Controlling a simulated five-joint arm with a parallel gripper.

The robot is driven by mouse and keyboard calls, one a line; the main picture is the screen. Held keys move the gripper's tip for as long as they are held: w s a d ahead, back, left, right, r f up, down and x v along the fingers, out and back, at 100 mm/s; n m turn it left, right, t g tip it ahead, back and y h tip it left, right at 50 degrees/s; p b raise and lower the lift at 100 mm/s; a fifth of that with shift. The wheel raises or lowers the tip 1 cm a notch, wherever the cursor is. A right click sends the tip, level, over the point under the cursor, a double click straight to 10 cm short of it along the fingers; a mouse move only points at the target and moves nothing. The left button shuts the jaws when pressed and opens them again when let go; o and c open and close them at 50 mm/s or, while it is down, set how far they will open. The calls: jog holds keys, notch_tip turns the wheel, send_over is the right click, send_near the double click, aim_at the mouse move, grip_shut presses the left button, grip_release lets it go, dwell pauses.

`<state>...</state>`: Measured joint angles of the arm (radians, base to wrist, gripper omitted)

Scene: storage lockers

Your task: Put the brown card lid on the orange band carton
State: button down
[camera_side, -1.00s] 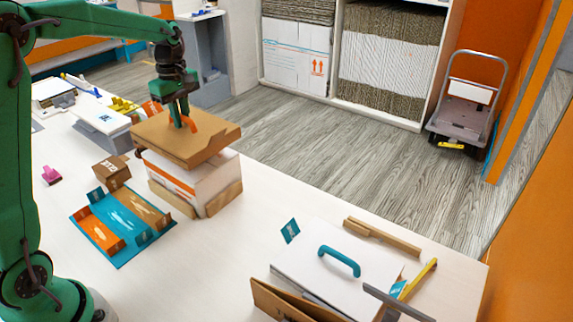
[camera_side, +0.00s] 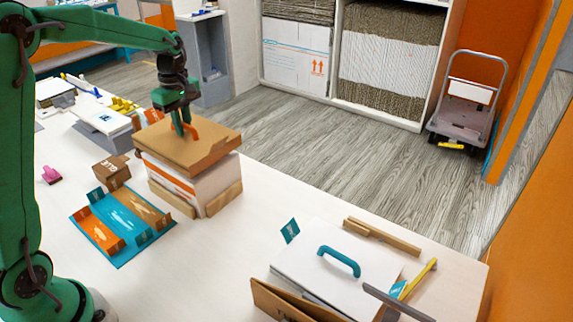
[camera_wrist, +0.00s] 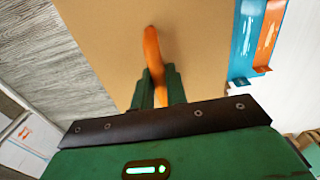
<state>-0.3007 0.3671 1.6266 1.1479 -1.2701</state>
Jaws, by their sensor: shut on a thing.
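The brown card lid (camera_side: 215,142) is at the top of the orange band carton (camera_side: 208,187), a white box with an orange stripe. The lid looks roughly level and covers the carton's top, its edges close to lined up with the walls; I cannot tell whether it is fully seated. My gripper (camera_side: 183,130) is shut on the lid's orange handle (camera_side: 194,129). In the wrist view, the fingers (camera_wrist: 155,85) grip the curved orange handle (camera_wrist: 152,45), and the brown lid top (camera_wrist: 100,50) fills the middle. The carton is hidden there.
Wooden guide blocks (camera_side: 172,199) flank the carton's base. A teal and orange tray (camera_side: 120,222) and a small brown box (camera_side: 112,171) are to the left. A white lid with a teal handle (camera_side: 340,262) lies at the front right. The table between is clear.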

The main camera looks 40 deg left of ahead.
aim_at(186, 140)
jog(key=shift+f, duration=0.7)
jog(key=shift+f, duration=1.9)
dwell(0.4)
jog(key=c, duration=1.3)
grip_release()
jog(key=shift+r, duration=0.1)
